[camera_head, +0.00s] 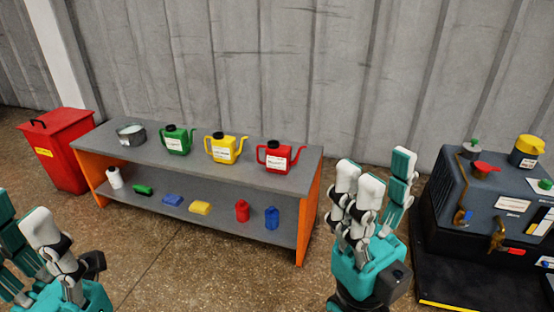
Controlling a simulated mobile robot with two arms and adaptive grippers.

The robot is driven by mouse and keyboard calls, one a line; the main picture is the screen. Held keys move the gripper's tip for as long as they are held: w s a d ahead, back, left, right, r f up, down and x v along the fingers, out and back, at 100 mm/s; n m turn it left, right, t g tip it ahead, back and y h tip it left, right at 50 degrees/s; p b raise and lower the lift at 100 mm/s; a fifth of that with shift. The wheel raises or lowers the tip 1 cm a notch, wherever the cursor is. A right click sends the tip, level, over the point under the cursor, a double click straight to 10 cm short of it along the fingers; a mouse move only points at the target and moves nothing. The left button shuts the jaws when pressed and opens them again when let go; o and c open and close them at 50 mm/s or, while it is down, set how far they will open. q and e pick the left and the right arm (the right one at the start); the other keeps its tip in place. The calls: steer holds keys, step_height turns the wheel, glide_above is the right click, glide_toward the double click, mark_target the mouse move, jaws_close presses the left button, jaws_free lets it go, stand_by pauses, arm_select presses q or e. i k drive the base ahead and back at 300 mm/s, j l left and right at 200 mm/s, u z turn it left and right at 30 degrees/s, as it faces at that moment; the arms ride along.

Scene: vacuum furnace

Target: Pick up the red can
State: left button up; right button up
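The red can (279,158) stands upright on the top shelf of the grey and orange bench, at its right end. My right gripper (380,178) is at the lower right, fingers pointing up and apart, empty, to the right of the bench and apart from the can. My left gripper (24,222) is at the lower left, partly cut off by the picture edge, its fingers apart and nothing seen in them.
The bench (225,177) also holds a yellow can (223,149), a green can (177,140) and a metal pail (131,135). A small red bottle (242,211) is among several items below. A red bin (60,150) stands left, a dark machine (490,200) right. Floor in front is clear.

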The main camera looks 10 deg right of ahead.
mark_target(278, 157)
steer(key=i+u, duration=0.3)
steer(key=i+l+u, duration=0.1)
steer(key=i+u, duration=0.25)
steer(key=i+l, duration=0.3)
steer(key=i, duration=0.1)
